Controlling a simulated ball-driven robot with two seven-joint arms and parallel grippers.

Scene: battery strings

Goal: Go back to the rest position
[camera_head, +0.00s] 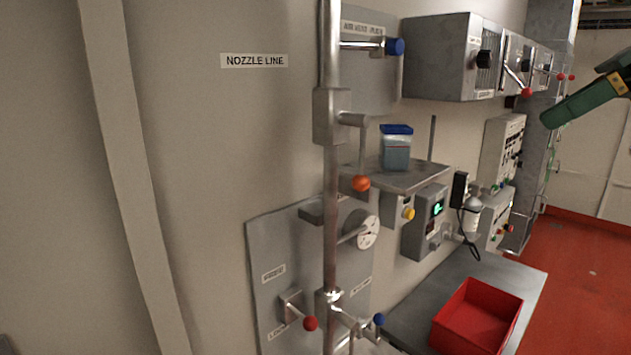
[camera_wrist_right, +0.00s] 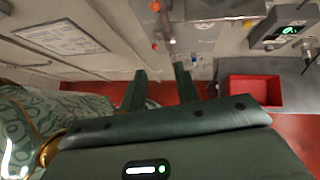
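My right gripper (camera_head: 548,119) shows at the upper right edge of the head view as a dark green finger, with part of the arm cut off by the frame. In the right wrist view the same gripper (camera_wrist_right: 160,77) has its two green fingers apart, with nothing between them. It is clear of the wall fittings. My left gripper is in neither view.
A pipe (camera_head: 331,180) with an orange knob (camera_head: 361,183) stands before the wall panel. A blue-lidded container (camera_head: 396,155) sits on a shelf (camera_head: 420,178). A red bin (camera_head: 470,345) stands on the grey bench (camera_head: 405,318). Red floor (camera_head: 585,285) is open at right.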

